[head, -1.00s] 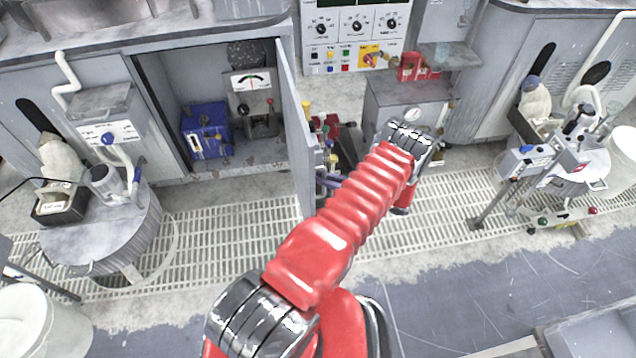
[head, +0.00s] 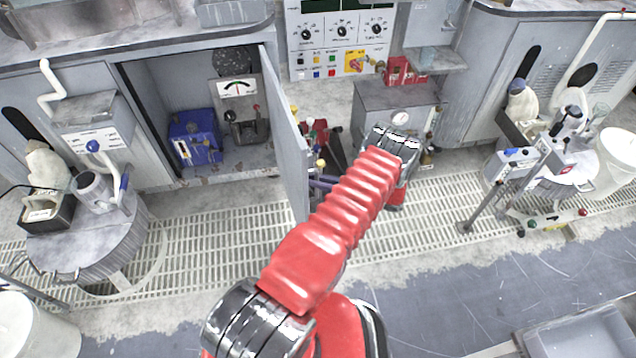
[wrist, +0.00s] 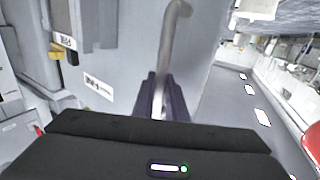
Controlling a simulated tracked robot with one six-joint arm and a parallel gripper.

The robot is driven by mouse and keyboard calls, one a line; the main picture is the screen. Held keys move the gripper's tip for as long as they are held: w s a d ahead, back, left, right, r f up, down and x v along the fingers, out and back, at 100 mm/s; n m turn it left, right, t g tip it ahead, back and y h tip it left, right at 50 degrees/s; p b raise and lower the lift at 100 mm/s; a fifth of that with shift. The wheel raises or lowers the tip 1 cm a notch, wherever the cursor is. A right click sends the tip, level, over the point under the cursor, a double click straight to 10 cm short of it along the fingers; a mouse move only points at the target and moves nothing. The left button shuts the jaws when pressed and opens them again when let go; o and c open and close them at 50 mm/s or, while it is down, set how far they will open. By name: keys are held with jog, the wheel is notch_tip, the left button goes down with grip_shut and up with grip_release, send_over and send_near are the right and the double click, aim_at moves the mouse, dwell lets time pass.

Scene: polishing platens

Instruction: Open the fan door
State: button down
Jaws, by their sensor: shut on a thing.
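The fan door (head: 287,130) stands swung out from a grey cabinet in the head view, seen at a steep angle, with the opening beside it uncovered. In the wrist view a bent grey bar handle (wrist: 172,45) runs down between the dark fingers of my gripper (wrist: 161,98), which are shut on it. Behind the handle is a pale grey panel (wrist: 125,35). In the head view my gripper (head: 325,183) shows only partly, at the door's right side, with my red arm covering much of that area.
Inside the cabinet are a blue box (head: 194,137) and a grey gauge unit (head: 240,105). Right of the door stand a grey cabinet (head: 395,108) and a control panel (head: 340,40). A round drum unit (head: 90,240) is at left. The grated floor (head: 220,245) before the opening is mostly clear.

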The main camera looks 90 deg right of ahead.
jog(key=c, duration=2)
grip_release()
jog(key=shift+w+d, duration=0.1)
jog(key=shift+c, duration=0.2)
jog(key=v, duration=1.4)
jog(key=shift+w, duration=0.1)
